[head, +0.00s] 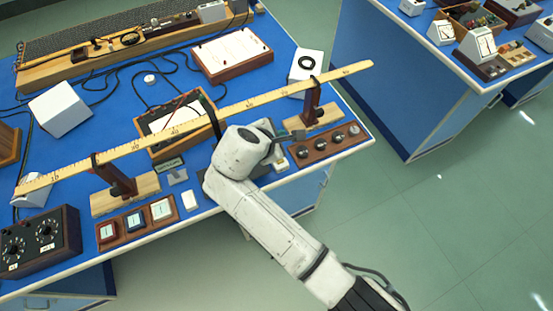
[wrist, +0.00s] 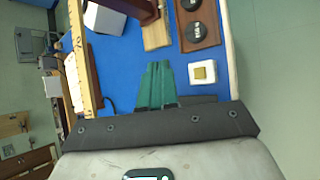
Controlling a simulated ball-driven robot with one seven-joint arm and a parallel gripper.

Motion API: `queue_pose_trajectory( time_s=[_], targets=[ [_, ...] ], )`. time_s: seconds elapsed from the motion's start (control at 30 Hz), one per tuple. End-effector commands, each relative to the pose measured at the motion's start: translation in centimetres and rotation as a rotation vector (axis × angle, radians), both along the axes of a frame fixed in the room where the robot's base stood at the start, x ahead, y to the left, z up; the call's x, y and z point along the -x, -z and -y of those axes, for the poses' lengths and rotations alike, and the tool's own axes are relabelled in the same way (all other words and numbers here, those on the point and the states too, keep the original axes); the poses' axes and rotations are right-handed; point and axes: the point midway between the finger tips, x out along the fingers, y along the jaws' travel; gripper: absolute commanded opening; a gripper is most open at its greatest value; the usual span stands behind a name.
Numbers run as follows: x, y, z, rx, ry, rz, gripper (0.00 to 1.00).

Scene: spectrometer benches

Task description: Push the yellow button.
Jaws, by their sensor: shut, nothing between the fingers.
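The yellow button is a small pale square block with a yellowish top (wrist: 203,72), near the bench edge in the wrist view. In the head view it is a small pale block (head: 280,164) beside my arm, partly hidden. My gripper shows in the wrist view as two green fingers (wrist: 156,84) closed together, with nothing between them. They are over the blue bench top, left of the button and apart from it. In the head view my gripper (head: 297,136) is mostly hidden behind the white wrist, near a ruler stand's wooden base.
A wooden panel with black knobs (head: 323,143) lies right of the button. A long yellow ruler (head: 245,104) on stands (head: 310,100) crosses the bench behind my gripper. A panel of square switches (head: 135,221) and a white block (head: 190,200) lie left of my arm.

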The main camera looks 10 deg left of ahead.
Motion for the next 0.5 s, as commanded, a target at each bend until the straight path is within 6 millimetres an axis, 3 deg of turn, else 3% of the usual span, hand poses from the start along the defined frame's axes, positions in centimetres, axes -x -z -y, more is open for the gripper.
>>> queue_pose_trajectory(
  time_s=[0.27,0.5],
  targets=[
    [0.0,0.2,0.0,-0.003,0.002,-0.001,0.00],
    [0.0,1.7,0.1,-0.004,0.003,-0.002,0.00]
  ],
)
